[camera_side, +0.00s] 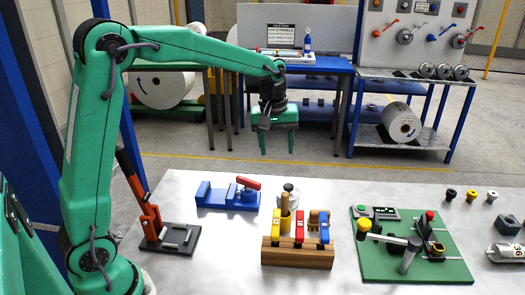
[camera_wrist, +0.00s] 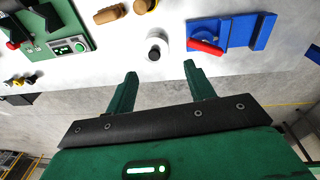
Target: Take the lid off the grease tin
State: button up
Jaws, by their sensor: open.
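The grease tin (camera_side: 290,201) looks like the small pale round tin with a dark knob on its lid (camera_side: 288,187). It stands on the white table behind the wooden block, which partly hides it in the side view. The tin (camera_wrist: 164,44) also shows in the wrist view, beyond my fingertips, with the lid's dark knob (camera_wrist: 154,53) on top. My gripper (camera_side: 278,154) is open and empty, held well above the far edge of the table, behind the tin. In the wrist view my gripper's two fingers (camera_wrist: 160,70) are spread apart and touch nothing.
A wooden block (camera_side: 297,257) with yellow, red and blue pieces stands in front of the tin. A blue fixture with a red handle (camera_side: 228,196) is left of it. A green board (camera_side: 408,263) with small devices is right. An orange lever clamp (camera_side: 150,217) stands near my arm.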

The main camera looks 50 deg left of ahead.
aim_at(289, 186)
jog(key=w+f+n, duration=0.1)
jog(key=w+f, duration=0.1)
jog(key=w+a+f+n+g, duration=0.1)
jog(key=w+f, duration=0.1)
jog(key=f, duration=0.1)
jog(key=w+f+n, duration=0.1)
jog(key=w+f, duration=0.2)
jog(key=shift+a+f, duration=0.2)
jog(key=shift+a, duration=0.05)
jog(key=shift+f, duration=1.3)
jog(key=shift+s+f, duration=0.15)
jog(key=shift+f, duration=2.45)
jog(key=shift+c, duration=0.2)
jog(key=c, duration=1)
